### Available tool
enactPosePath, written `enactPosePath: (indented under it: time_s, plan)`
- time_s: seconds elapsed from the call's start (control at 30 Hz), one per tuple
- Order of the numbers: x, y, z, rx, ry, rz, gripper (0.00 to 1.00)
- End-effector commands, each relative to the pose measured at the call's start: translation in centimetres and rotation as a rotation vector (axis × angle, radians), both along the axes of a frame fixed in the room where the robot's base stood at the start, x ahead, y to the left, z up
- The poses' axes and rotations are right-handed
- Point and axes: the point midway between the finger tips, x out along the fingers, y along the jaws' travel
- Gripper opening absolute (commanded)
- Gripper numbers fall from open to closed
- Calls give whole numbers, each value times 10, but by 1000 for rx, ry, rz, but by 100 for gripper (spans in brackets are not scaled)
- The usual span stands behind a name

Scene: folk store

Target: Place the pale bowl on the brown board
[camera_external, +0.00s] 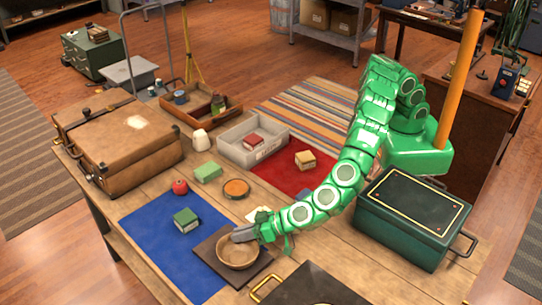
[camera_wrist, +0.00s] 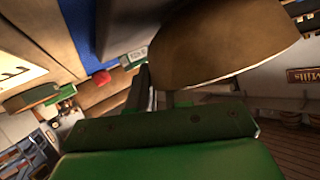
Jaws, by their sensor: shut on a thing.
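The pale bowl (camera_external: 238,254), tan in colour, is at the dark brown board (camera_external: 239,280) near the table's front edge. It lies over the middle of the board; I cannot tell whether its base touches. My gripper (camera_external: 247,233) is shut on the bowl's far rim. In the wrist view the bowl (camera_wrist: 222,45) fills the upper middle, its brown side close to the gripper (camera_wrist: 158,93). The board cannot be made out in the wrist view.
A blue mat (camera_external: 160,232) with a green box (camera_external: 186,220) lies left of the board. A black tray (camera_external: 310,287) with a brass handle is close on the right. An orange-filled dish (camera_external: 236,188) is behind. A green chest (camera_external: 412,215) stands at the right.

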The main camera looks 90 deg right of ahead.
Motion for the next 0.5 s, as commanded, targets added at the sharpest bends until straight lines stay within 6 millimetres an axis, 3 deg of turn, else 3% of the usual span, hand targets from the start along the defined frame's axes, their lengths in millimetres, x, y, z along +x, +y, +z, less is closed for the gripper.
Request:
enactPosePath:
  time_s: [0.3, 0.33, 0.5]
  plan:
    - [0, 1, -2, 1, -2, 2, 0]
    - [-1, 1, -2, 1, -2, 2, 22]
    - [0, 1, -2, 0, -1, 1, 44]
